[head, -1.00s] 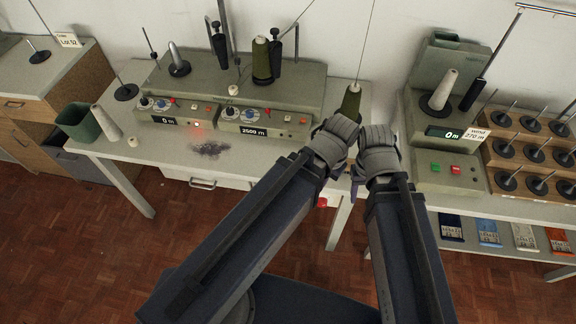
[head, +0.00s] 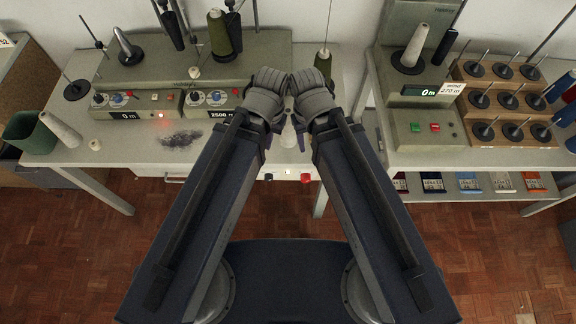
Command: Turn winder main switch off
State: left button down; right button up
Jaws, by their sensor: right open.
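The two-station winder (head: 190,69) is a grey-green machine on the left table, with displays reading 0 m (head: 125,116) and about 2500 m (head: 221,115). A red knob (head: 306,178) shows at the table's front edge, just below the grippers; no label tells whether it is the main switch. My left gripper (head: 272,128) and right gripper (head: 298,126) are close together in front of the winder's right end, above the table edge. Both appear empty and touch no switch that I can see. The right one is open; the left one's fingers are mostly hidden by its wrist.
A second machine (head: 421,113) on the right table has green (head: 415,128) and red (head: 434,127) buttons. A wooden spool rack (head: 475,110) stands beside it. A green bin (head: 30,135) and white cone (head: 62,130) are at far left. Dark fluff (head: 182,138) lies on the table.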

aim_at(305, 178)
jog(key=k+l, duration=0.1)
jog(key=k, duration=0.35)
jog(key=k+l, duration=0.15)
jog(key=k, duration=0.3)
jog(key=k+l, duration=0.1)
jog(key=k, duration=0.35)
